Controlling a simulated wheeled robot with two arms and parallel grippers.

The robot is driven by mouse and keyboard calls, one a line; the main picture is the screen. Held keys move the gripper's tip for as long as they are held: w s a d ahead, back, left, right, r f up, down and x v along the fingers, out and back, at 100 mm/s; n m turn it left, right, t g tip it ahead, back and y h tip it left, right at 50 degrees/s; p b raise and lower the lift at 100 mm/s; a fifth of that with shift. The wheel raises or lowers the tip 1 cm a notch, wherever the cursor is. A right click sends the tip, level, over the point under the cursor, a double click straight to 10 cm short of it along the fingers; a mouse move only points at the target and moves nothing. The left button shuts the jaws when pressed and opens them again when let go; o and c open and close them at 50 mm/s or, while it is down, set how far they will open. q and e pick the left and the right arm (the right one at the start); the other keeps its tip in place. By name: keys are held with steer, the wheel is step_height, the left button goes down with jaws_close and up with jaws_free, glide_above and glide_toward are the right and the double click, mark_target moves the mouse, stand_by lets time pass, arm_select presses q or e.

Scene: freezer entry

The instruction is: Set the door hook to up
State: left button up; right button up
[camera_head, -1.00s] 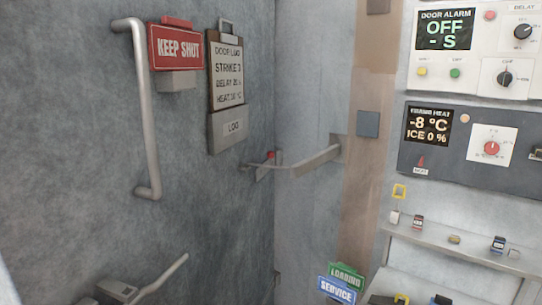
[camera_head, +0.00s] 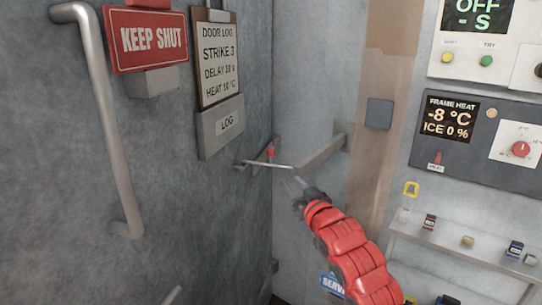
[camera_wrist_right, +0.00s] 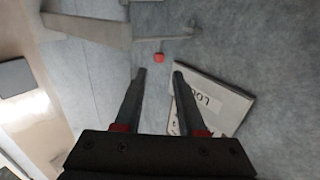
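The door hook (camera_head: 280,165) is a thin metal bar lying roughly level across the corner between the grey door and the wall. It runs between a wall bracket (camera_head: 325,152) and a part on the door, with a red knob (camera_head: 270,151) near the door end. My right gripper (camera_head: 291,184) is just below and in front of the hook, apart from it. In the right wrist view its two fingers (camera_wrist_right: 159,76) are open with nothing between them. The red knob (camera_wrist_right: 159,57) shows just beyond the fingertips. My left gripper is not in view.
A long door handle (camera_head: 105,120) stands at the left. A KEEP SHUT sign (camera_head: 147,38) and a door log board (camera_head: 217,65) hang on the door. Control panels (camera_head: 470,140) and a shelf (camera_head: 450,240) with small items are at the right.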

mark_target(271, 159)
steer(key=shift+p+x, duration=1.85)
steer(key=shift+x, duration=6.5)
jaws_close()
